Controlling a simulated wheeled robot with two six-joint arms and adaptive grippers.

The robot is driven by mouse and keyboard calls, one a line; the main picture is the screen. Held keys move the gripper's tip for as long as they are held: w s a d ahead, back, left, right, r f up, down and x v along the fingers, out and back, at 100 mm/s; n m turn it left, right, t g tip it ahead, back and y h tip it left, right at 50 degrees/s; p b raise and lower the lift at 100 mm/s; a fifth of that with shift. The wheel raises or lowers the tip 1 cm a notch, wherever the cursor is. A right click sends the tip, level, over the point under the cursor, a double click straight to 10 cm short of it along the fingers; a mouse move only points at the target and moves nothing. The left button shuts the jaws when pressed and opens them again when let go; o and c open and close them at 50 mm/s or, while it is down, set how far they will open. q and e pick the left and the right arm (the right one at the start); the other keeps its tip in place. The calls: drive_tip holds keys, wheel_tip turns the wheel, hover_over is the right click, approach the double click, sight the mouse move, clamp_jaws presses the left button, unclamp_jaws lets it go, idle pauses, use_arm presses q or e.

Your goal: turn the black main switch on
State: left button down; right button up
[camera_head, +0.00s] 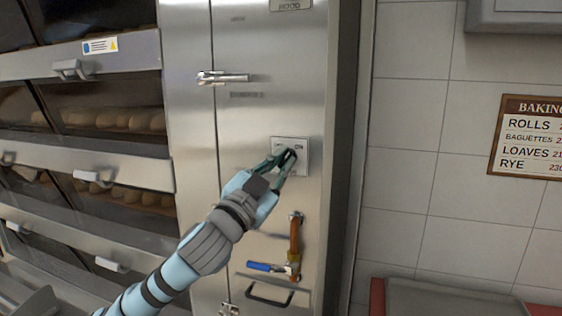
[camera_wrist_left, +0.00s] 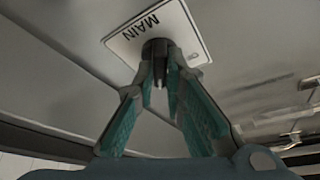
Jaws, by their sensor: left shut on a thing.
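The black main switch (camera_wrist_left: 155,48) is a dark round knob on a white plate (camera_wrist_left: 128,42) lettered "MAIN" in the left wrist view. In the head view the plate (camera_head: 303,145) sits on the steel cabinet front, and the knob is mostly hidden behind my fingers. My left gripper (camera_head: 287,158) reaches up to the plate from the lower left. In the left wrist view its teal-padded fingers (camera_wrist_left: 161,80) close in on the knob, one on each side, shut on it. The knob's exact pointer position is hard to read. My right gripper is not in view.
Below the plate are a copper pipe with a blue-handled valve (camera_head: 262,267) and a black handle (camera_head: 268,293). A door latch (camera_head: 222,78) is above left. Deck ovens with loaves (camera_head: 110,118) stand at the left. A tiled wall (camera_head: 420,130) with a baking sign (camera_head: 530,138) is right.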

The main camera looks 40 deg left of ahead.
use_arm(q)
drive_tip(key=shift+m+h+p, duration=0.3)
drive_tip(key=shift+m+h, duration=0.4)
drive_tip(key=shift+m, duration=0.9)
drive_tip(key=shift+m+g, duration=0.3)
drive_tip(key=c, duration=1.7)
unclamp_jaws()
drive_tip(key=shift+o, duration=0.2)
wheel_tip(320, 180, up, 10)
drive_tip(key=shift+r, duration=0.1)
